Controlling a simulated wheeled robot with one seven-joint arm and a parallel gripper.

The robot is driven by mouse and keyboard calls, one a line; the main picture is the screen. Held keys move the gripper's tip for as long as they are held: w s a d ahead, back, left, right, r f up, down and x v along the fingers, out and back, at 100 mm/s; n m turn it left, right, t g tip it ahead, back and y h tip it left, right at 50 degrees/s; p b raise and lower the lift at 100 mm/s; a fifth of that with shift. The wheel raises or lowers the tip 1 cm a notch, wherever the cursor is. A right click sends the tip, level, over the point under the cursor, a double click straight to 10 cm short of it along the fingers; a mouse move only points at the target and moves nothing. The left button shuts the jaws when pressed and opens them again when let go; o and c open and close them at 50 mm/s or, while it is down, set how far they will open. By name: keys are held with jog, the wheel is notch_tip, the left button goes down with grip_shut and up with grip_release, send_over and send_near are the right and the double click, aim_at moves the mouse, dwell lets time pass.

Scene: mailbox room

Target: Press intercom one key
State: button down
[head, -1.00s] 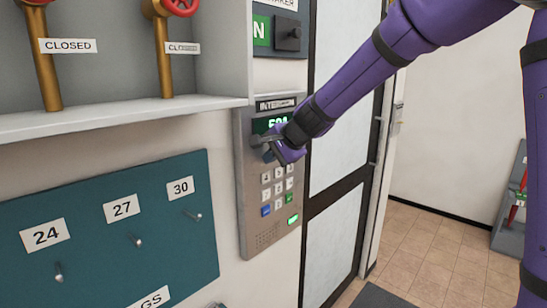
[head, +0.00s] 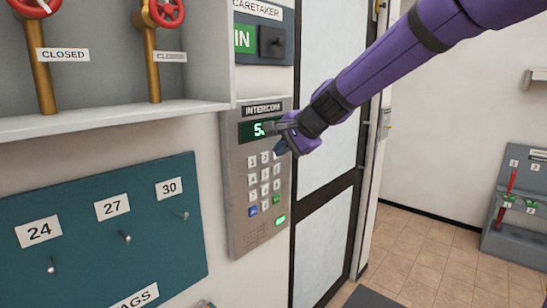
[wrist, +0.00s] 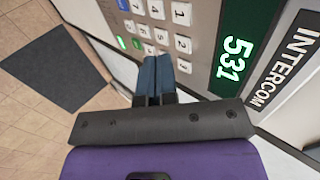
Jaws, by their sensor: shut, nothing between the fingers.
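The grey intercom (head: 237,195) is on the wall beside the door, with a green display (head: 246,132) above a keypad (head: 264,184). In the wrist view the display (wrist: 233,58) reads 531. The one key (wrist: 181,12) is at the top corner of the keypad, and it also shows in the head view (head: 252,160). My gripper (head: 283,142) is shut and empty, by the upper right of the keypad, hiding part of the display in the head view. In the wrist view its blue fingertips (wrist: 156,62) lie beside the three key (wrist: 184,66). I cannot tell whether they touch the panel.
A teal key board (head: 100,230) with hooks numbered 24, 27 and 30 is at left. A shelf (head: 110,120) with red-wheeled valves is above it. The caretaker switch (head: 271,41) is above the intercom. Right of it is a dark-framed door (head: 300,230).

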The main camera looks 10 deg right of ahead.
jog(key=shift+v, duration=1.55)
jog(key=shift+d, duration=0.1)
